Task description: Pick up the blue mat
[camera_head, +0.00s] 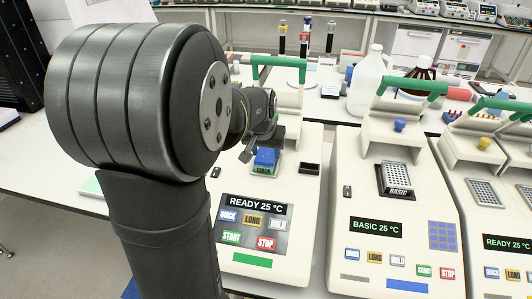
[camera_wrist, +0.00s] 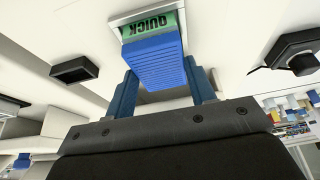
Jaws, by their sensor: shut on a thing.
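The blue mat (camera_wrist: 153,64) is a ridged blue block between the two fingers of my gripper (camera_wrist: 161,72) in the wrist view. My gripper is shut on it. A green block marked QUICK (camera_wrist: 150,27) sits right beyond the mat, in a pale frame of the machine. In the head view the blue mat (camera_head: 265,158) shows over the well of the left thermal cycler (camera_head: 296,200), below my gripper (camera_head: 258,148), whose fingers are partly hidden there. I cannot tell whether the mat still touches the green block.
The left cycler shows READY 25 °C, with its green-handled lid (camera_head: 276,62) raised behind my gripper. A BASIC cycler (camera_head: 390,215) with an open lid stands to the right, and another beyond it. A white jug (camera_head: 368,85) and a brown bottle (camera_head: 419,80) stand behind them.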

